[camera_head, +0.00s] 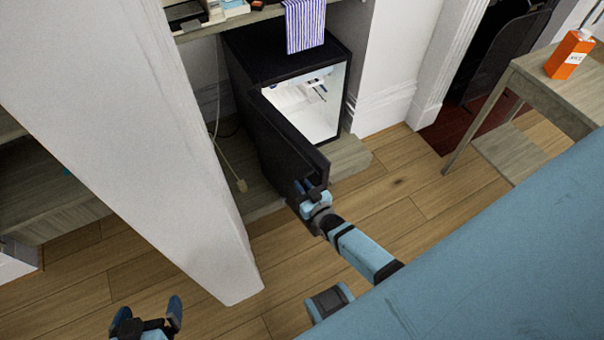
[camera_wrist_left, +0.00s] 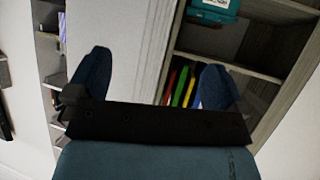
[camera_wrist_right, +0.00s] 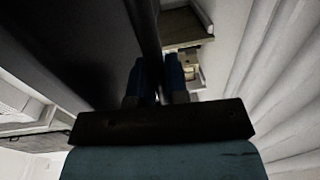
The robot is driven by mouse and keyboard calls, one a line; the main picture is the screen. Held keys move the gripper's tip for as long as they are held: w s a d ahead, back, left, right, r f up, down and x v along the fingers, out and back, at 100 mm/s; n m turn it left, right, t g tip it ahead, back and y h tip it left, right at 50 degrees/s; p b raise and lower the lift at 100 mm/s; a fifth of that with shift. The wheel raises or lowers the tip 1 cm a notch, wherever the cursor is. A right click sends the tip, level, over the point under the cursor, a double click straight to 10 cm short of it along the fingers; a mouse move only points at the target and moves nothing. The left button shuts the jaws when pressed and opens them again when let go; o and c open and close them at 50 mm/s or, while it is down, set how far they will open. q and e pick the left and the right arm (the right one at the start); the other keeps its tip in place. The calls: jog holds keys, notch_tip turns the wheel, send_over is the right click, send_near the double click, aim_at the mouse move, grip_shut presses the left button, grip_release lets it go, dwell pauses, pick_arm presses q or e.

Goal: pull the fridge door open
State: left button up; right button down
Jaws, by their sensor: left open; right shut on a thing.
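The small black fridge (camera_head: 250,65) stands under a shelf in the head view. Its door (camera_head: 285,135) is swung partly open toward me, and the lit white interior (camera_head: 322,110) shows. My right gripper (camera_head: 306,186) is at the free edge of the door. In the right wrist view its fingers (camera_wrist_right: 158,82) are shut on the dark door edge (camera_wrist_right: 146,45), one on each side. My left gripper (camera_head: 148,316) is open and empty, low at the left of the head view and away from the fridge. Its spread fingers also show in the left wrist view (camera_wrist_left: 155,80).
A white wall panel (camera_head: 150,130) stands left of the fridge. A striped cloth (camera_head: 305,25) hangs over the fridge top. A wooden side table (camera_head: 545,95) with an orange bottle (camera_head: 570,55) stands at the right. Wooden floor (camera_head: 400,195) in front of the fridge is clear.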

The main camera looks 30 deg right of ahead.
jog(key=c, duration=1.1)
grip_release()
jog(key=shift+c, duration=0.2)
pick_arm(q)
jog(key=shift+a+r+p, duration=0.1)
jog(key=shift+a+p, duration=0.15)
jog(key=shift+p, duration=0.7)
pick_arm(e)
jog(key=s, duration=1.4)
jog(key=shift+d, duration=0.2)
pick_arm(q)
jog(key=shift+s, duration=0.1)
